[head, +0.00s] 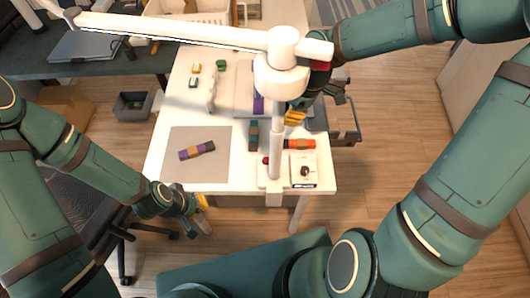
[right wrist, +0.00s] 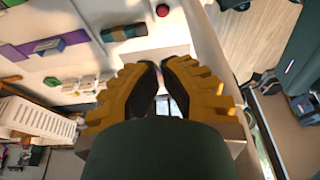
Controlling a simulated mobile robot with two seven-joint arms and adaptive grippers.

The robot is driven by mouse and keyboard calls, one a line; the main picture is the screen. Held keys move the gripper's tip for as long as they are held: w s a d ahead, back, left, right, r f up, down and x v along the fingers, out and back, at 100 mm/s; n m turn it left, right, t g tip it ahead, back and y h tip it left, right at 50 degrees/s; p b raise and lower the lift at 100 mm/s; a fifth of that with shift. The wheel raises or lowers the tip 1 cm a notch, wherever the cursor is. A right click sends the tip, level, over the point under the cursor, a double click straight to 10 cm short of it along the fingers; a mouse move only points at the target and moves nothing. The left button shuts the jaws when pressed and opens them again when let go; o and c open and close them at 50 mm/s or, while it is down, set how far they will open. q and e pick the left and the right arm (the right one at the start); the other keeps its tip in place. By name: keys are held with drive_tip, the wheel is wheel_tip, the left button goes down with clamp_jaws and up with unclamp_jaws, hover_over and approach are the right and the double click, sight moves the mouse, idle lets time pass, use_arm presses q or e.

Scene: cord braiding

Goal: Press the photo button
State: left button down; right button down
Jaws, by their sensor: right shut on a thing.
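A small red button (head: 265,160) shows on the white base near the table's front right, partly hidden by the white post. A round red button (right wrist: 162,10) also shows at the top edge of the right wrist view. Beside the post is a white box with a black knob (head: 305,171). My right gripper (head: 295,117) is over the table's right side, behind the box, apart from the red button. In the right wrist view its yellow fingers (right wrist: 170,95) are close together on something I cannot make out. My left gripper (head: 202,211) hangs before the table's front edge; its opening is unclear.
A white lamp-like arm (head: 180,28) and post (head: 276,145) stand over the table. A purple-brown bundle lies on the grey mat (head: 185,171). A dark green bundle (head: 253,136) and an orange-red one (head: 300,144) lie near the post.

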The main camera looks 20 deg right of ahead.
sight(262, 159)
drive_tip(key=b+x, duration=0.6)
drive_tip(key=x, duration=1.3)
drive_tip(key=shift+w+a+b, duration=0.1)
drive_tip(key=shift+a+b, duration=0.1)
drive_tip(key=shift+b, duration=0.1)
drive_tip(key=shift+f, duration=0.15)
